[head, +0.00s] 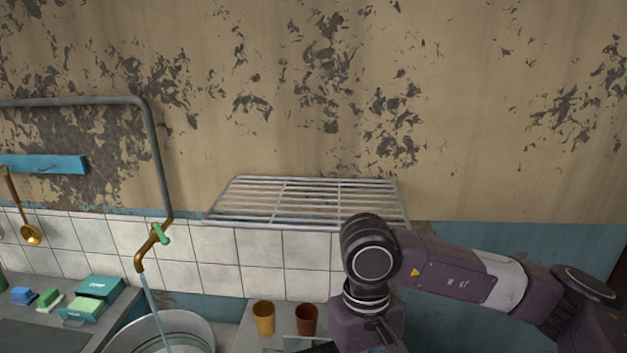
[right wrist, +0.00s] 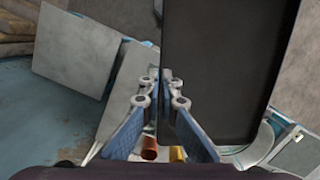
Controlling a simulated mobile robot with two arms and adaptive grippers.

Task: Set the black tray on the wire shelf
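The wire shelf (head: 305,203) is a pale metal rack on the wall above the white tiles in the head view. It looks empty. The black tray (right wrist: 230,65) fills much of the upper right of the right wrist view, its broad dark face tilted on edge. My right gripper (right wrist: 161,90) has its blue fingers closed in on the tray's side edge, which runs between the fingertips. In the head view my right arm reaches in from the right below the shelf, and its fingers are hidden. My left gripper is not in view.
An ochre cup (head: 263,317) and a brown cup (head: 307,319) stand below the shelf. A brass tap (head: 150,247) and pipe are left of the shelf, over a metal basin (head: 160,328). Sponges and a teal box (head: 98,288) sit at far left.

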